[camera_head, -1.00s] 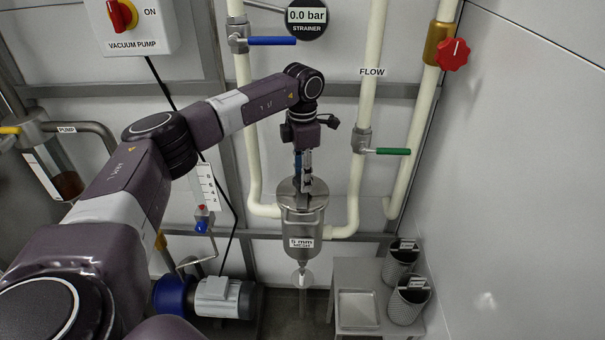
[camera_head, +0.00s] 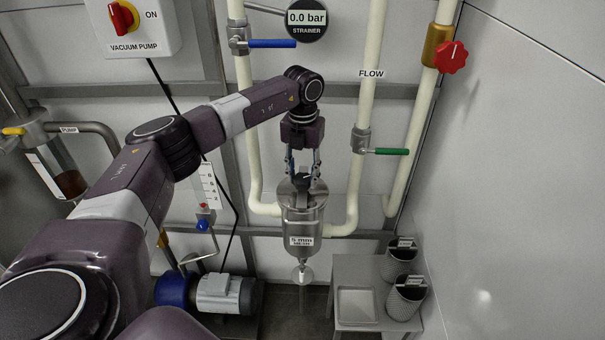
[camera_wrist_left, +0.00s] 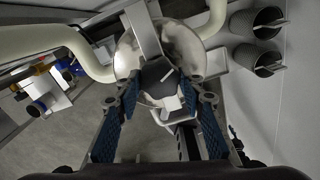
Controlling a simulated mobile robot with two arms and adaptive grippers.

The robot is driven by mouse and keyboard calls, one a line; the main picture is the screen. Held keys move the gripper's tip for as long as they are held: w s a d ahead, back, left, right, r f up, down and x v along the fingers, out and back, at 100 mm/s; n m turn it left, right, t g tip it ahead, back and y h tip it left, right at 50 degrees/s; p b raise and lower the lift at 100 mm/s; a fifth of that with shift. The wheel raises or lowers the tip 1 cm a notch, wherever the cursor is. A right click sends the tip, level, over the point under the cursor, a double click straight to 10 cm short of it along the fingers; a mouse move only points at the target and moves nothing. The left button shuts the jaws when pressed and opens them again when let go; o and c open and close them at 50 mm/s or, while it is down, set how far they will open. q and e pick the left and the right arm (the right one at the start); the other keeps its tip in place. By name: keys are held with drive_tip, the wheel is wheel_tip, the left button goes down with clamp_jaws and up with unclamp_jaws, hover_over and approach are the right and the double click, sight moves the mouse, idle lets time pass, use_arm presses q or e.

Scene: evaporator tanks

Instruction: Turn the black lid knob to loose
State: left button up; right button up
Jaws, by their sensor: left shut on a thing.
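The strainer is a steel canister (camera_head: 303,225) with a "5 mm mesh" label, standing upright between two cream pipes. Its black lid knob (camera_head: 305,183) sits on top of the steel lid. My left gripper (camera_head: 303,180) comes down from above and is shut on the knob, one finger on each side. In the left wrist view the dark knob (camera_wrist_left: 157,74), with a pale mark on it, shows between the blue-padded fingers (camera_wrist_left: 160,97). The lid (camera_wrist_left: 185,45) is partly covered by a bracket and the fingers. My right gripper is not in view.
The pressure gauge (camera_head: 307,18) reads 0.0 bar. A blue valve handle (camera_head: 271,43) is at the upper left of the strainer, a green one (camera_head: 390,151) to its right. A small steel table (camera_head: 372,267) with a tray and mesh baskets (camera_head: 405,297) stands at lower right.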

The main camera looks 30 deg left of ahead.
sight(302, 178)
use_arm(q)
drive_tip(key=n+p, duration=0.1)
drive_tip(key=n, duration=0.5)
drive_tip(key=shift+w+r+n, duration=0.1)
drive_tip(key=shift+r+n, duration=0.05)
drive_tip(key=shift+n, duration=0.15)
drive_tip(key=n+p, duration=0.1)
drive_tip(key=n, duration=0.5)
drive_tip(key=shift+a+p, duration=0.1)
drive_tip(key=shift+p, duration=0.3)
drive_tip(key=o, duration=1.2)
drive_tip(key=shift+c, duration=0.2)
wheel_tip(302, 178, up, 12)
